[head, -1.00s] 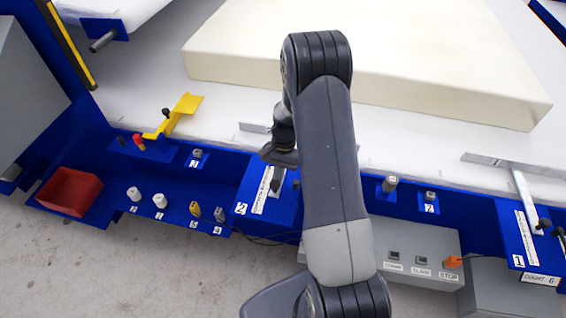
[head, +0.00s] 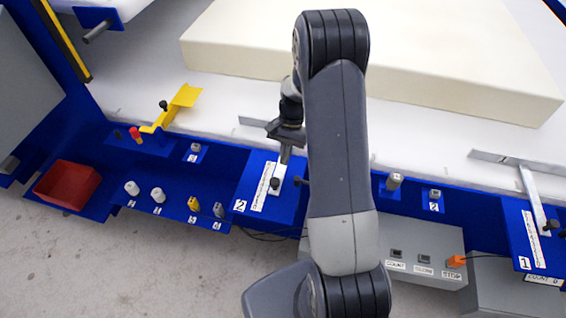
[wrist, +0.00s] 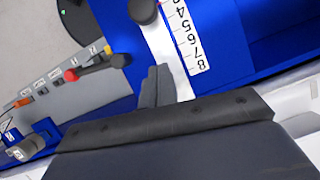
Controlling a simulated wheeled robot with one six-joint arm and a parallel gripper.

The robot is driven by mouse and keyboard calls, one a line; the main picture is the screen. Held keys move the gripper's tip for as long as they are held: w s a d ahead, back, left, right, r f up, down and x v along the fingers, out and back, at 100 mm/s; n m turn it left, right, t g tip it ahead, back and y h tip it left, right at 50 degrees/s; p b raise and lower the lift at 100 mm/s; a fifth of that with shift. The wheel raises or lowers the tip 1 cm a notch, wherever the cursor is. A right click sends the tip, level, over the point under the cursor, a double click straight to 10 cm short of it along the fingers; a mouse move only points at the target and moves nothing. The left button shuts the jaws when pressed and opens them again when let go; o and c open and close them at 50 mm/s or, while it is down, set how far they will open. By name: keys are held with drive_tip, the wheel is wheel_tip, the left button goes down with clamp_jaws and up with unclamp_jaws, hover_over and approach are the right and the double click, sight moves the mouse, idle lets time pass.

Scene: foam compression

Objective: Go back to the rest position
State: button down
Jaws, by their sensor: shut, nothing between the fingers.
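My dark grey gripper (head: 285,154) shows in the head view just left of my raised arm, over the blue bracket of station 2 (head: 290,208). Its fingers (wrist: 157,88) show in the wrist view, shut with nothing between them. They point toward a pale slide bar (wrist: 168,50) beside a printed number scale (wrist: 187,35). A black knob (wrist: 143,10) sits at the bar's end. Whether the fingertips touch the bar cannot be told. My forearm hides part of the bench in the head view.
A cream foam block (head: 440,70) lies on the white bed behind. A yellow bracket (head: 176,106), several small knobs and a red bin (head: 68,183) are at left. A grey control box (head: 425,245) and the station 1 lever (head: 533,195) are at right. Grey floor is clear at front left.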

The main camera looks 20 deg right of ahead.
drive_tip(key=v, duration=0.7)
drive_tip(key=shift+b, duration=0.45)
